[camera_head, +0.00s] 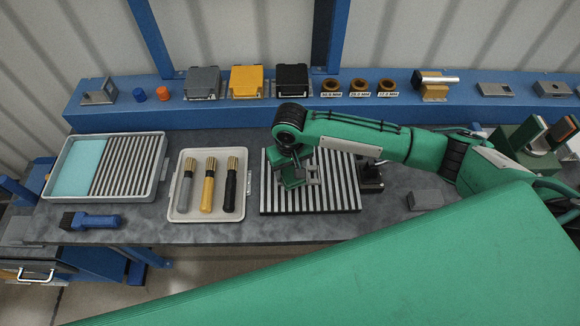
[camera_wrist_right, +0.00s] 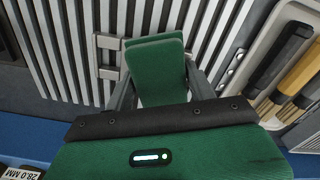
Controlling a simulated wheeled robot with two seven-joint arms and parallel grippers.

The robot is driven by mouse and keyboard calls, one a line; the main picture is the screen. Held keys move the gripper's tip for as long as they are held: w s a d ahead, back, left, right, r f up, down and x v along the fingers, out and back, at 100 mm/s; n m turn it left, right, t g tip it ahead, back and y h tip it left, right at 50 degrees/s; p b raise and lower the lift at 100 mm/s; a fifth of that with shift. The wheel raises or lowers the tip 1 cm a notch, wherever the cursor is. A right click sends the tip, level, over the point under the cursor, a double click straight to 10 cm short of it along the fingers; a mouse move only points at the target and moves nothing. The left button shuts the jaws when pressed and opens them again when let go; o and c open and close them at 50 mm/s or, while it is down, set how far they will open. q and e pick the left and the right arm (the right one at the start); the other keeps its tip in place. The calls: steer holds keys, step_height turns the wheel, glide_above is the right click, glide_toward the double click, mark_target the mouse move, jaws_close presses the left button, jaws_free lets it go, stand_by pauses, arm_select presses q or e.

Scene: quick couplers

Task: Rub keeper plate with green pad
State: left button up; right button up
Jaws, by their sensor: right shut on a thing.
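My right gripper (camera_wrist_right: 160,88) is shut on a green pad (camera_wrist_right: 158,62), which sits between its two grey fingers. In the head view the right gripper (camera_head: 293,178) is low over the slatted metal rack (camera_head: 338,198). A small grey metal plate with openings, which looks like the keeper plate (camera_head: 313,173), lies on the slats just right of the gripper. In the wrist view this plate (camera_wrist_right: 107,57) is left of the pad, close to the left finger. I cannot tell whether the pad touches the slats or the plate. My left gripper is not in view.
Further left are a grey tray (camera_head: 57,158) and a blue-handled brush (camera_head: 92,221). A blue shelf (camera_head: 215,112) with boxes runs behind. A grey block (camera_head: 426,200) lies right, near a green stand (camera_head: 525,140).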

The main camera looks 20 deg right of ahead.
steer(key=shift+f+p, duration=0.1)
steer(key=shift+p, duration=0.4)
stand_by(0.6)
stand_by(0.4)
steer(key=shift+s+d, duration=0.3)
steer(key=shift+d, duration=0.65)
steer(key=shift+s+d, duration=0.25)
steer(key=shift+d, duration=0.65)
steer(key=shift+r, duration=0.2)
steer(key=shift+w+a+f, duration=0.1)
steer(key=shift+w+a, duration=0.05)
steer(key=shift+a, duration=0.35)
steer(key=shift+w+a+f, duration=0.1)
steer(key=shift+a, duration=0.4)
